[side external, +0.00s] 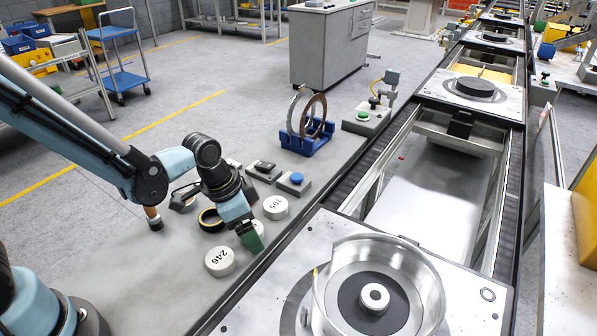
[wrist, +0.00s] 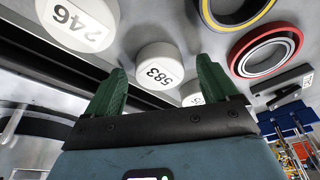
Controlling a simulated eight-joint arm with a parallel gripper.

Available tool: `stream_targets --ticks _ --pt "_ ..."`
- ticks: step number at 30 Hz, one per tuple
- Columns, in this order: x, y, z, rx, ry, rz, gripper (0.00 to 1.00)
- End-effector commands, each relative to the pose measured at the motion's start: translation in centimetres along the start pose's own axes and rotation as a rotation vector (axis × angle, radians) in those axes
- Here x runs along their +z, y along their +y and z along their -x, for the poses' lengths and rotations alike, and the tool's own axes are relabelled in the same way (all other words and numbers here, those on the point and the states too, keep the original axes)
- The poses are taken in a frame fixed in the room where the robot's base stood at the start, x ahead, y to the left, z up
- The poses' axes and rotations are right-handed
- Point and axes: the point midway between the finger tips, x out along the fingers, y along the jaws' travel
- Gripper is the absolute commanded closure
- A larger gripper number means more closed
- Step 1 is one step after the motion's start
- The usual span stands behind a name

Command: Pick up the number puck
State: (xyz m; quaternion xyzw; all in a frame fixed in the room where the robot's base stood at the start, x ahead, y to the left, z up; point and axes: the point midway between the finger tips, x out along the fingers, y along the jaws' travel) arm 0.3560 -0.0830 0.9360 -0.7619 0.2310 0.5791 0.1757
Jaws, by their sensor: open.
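Several white number pucks lie on the grey bench. In the side view, puck 246 (side external: 219,262) is left of my gripper (side external: 251,238) and puck 105 (side external: 276,207) is behind it to the right. Puck 583 (wrist: 160,66) shows in the wrist view between the two green fingertips of my gripper (wrist: 160,66), which are apart. It is mostly hidden behind my gripper in the side view. The wrist view also shows puck 246 (wrist: 77,22) outside the left finger and part of another puck (wrist: 193,94) by the right finger. My gripper is open and empty, low over the bench.
A yellow-edged black ring (side external: 211,219) and a red-edged ring (wrist: 265,51) lie near the pucks. A blue button box (side external: 295,183) and a blue rack (side external: 306,143) holding rings stand behind. The conveyor, with a pallet (side external: 463,313) carrying a metal housing (side external: 428,283), runs at the right.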

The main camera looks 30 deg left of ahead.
Motion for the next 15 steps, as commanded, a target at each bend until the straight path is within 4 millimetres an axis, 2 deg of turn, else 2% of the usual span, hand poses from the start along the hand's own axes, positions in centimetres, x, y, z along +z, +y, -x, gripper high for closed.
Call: stream_targets --ticks 2,3,12,14,15 --pt "0.0 0.01 0.01 0.0 0.0 0.0 0.13" --pt "0.0 0.01 0.02 0.0 0.0 0.0 0.16" --pt "0.0 0.0 0.03 0.0 0.0 0.0 0.62" --pt "0.0 0.0 0.03 0.0 0.0 0.0 0.71" --pt "0.0 0.0 0.03 0.0 0.0 0.0 0.72"
